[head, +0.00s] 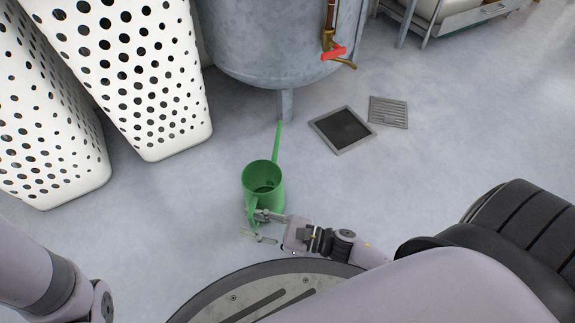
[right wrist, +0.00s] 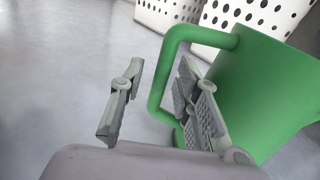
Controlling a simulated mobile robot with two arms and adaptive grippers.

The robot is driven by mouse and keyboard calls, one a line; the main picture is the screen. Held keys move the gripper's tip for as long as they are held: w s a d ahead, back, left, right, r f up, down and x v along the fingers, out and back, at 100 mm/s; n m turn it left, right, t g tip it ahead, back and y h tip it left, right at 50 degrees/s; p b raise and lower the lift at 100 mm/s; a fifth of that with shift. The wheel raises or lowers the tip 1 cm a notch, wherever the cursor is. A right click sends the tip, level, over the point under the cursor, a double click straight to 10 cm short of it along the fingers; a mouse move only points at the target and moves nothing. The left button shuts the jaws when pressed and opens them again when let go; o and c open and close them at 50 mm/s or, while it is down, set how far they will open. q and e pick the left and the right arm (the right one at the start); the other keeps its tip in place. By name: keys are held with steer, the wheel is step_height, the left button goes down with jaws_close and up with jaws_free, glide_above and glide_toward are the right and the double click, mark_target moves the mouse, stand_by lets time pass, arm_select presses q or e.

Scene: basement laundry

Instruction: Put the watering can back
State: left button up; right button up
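The green watering can (head: 265,178) stands upright on the floor in the head view, with its open top up and its long thin spout (head: 277,142) pointing away from me. My right gripper (head: 254,227) is beside the near side of the can, at its handle. In the right wrist view, the can (right wrist: 268,90) fills the right side. Its looped handle (right wrist: 158,85) shows between the two spread fingers of my right gripper (right wrist: 160,100). The right finger overlaps the loop's opening; the left finger is outside, apart from the handle. My left gripper is not in view.
White perforated baskets (head: 140,75) stand at the left. A grey metal tank (head: 270,45) with a red-handled tap (head: 333,53) stands behind the can. A dark floor drain (head: 342,129) and a grate (head: 388,112) lie to the right. The floor around the can is clear.

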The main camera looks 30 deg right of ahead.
steer(key=p+v, duration=0.4)
steer(key=v, duration=0.7)
steer(key=shift+r+p, duration=0.1)
steer(key=shift+p, duration=0.3)
steer(key=shift+s+d, duration=0.25)
steer(key=shift+d, duration=0.1)
